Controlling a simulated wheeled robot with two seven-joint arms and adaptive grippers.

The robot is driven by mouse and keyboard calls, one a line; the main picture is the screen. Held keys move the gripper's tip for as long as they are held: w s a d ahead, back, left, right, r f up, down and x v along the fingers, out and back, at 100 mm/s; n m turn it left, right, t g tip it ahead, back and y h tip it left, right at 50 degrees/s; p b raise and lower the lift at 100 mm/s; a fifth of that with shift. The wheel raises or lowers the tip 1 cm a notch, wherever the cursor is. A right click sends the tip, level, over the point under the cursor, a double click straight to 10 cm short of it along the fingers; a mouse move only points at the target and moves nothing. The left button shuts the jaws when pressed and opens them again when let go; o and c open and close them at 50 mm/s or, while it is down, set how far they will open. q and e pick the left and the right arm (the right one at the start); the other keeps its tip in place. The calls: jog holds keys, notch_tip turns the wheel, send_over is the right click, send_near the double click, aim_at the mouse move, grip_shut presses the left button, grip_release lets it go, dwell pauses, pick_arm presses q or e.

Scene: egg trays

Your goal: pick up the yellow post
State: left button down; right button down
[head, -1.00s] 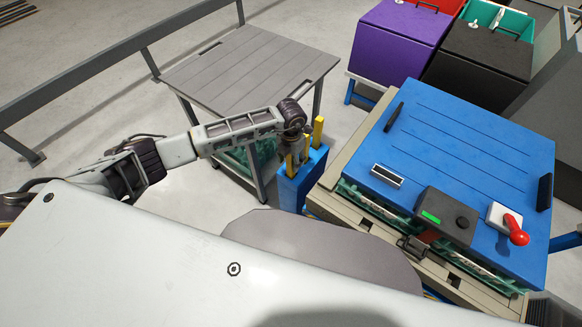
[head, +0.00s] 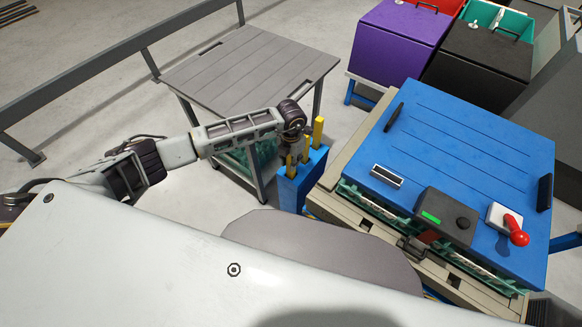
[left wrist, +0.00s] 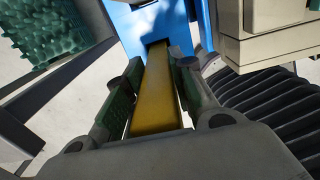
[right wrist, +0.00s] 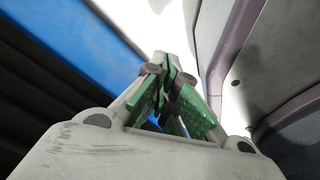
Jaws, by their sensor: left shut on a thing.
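Yellow posts stand in a blue holder (head: 290,192) in the head view. One yellow post (left wrist: 157,95) runs between the pads of my left gripper in the left wrist view, with its far end at the blue holder. My left gripper (head: 292,158) is shut on this post, above the holder. Another yellow post (head: 318,131) stands free at the holder's far corner. My right gripper (right wrist: 171,72) shows only in the right wrist view. Its fingertips are together, with nothing seen between them.
A grey slatted table (head: 250,68) stands behind the holder. A blue-topped station (head: 460,160) with a red lever (head: 515,232) is close on the right. Purple (head: 398,38) and black (head: 478,62) bins stand at the back right. A grey rail (head: 90,85) runs at the left.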

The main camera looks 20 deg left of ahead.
pick_arm(q)
jog(key=shift+r, duration=0.15)
